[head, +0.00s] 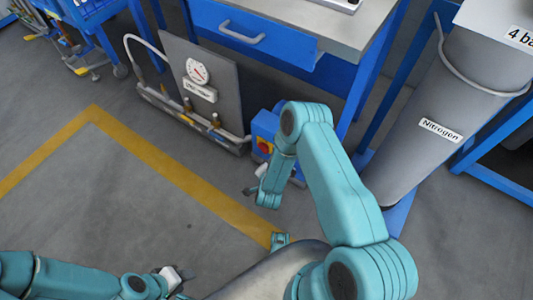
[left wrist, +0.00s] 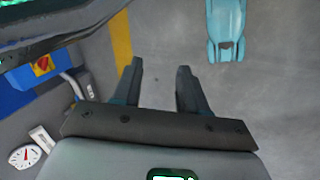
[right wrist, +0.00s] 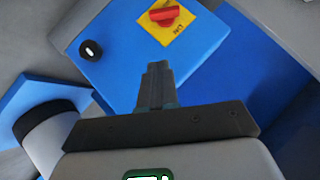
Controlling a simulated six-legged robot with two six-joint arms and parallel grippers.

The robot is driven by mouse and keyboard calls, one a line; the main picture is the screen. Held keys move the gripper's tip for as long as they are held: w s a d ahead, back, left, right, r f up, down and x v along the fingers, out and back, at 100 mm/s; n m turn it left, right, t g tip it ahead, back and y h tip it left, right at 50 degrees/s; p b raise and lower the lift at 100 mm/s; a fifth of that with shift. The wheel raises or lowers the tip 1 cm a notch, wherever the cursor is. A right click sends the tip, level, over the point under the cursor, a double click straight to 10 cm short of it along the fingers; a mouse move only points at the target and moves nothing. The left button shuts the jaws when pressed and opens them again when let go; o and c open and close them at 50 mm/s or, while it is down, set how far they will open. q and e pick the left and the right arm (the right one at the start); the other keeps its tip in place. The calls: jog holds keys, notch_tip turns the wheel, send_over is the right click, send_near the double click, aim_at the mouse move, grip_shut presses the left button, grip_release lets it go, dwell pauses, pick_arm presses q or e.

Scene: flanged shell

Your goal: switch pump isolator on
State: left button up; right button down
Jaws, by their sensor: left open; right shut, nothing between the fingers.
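The pump isolator is a blue box (head: 264,124) with a red rotary handle (head: 265,147) on a yellow plate, low beside the gauge panel. In the right wrist view the red handle (right wrist: 164,15) is at the top, on the yellow plate (right wrist: 178,32). My right gripper (right wrist: 157,68) is shut and empty, in front of the blue face, with its tips below the handle and apart from it in the picture. My left gripper (left wrist: 160,65) is open and empty over the floor. The isolator's handle (left wrist: 43,64) also shows at left in the left wrist view.
A grey panel with a dial gauge (head: 197,72) and pipework stands left of the isolator. A blue workbench (head: 230,30) is behind it. A grey nitrogen cylinder (head: 430,110) stands at right. The floor inside the yellow line (head: 170,167) is clear.

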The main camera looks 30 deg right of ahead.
aim_at(263, 148)
pick_arm(q)
notch_tip(263, 148, down, 6)
jog(key=w+a+b, duration=0.1)
jog(key=b, duration=0.5)
jog(key=shift+a+n+t, duration=0.2)
jog(key=shift+n+t, duration=0.1)
pick_arm(e)
jog(key=a+f+x, duration=0.1)
jog(key=a+x, duration=0.1)
jog(key=x, duration=1)
jog(key=shift+w+f, duration=0.4)
jog(key=shift+f, duration=0.15)
pick_arm(q)
jog(key=shift+w+r, duration=0.1)
jog(key=shift+w, duration=0.1)
pick_arm(e)
jog(key=shift+s, duration=0.15)
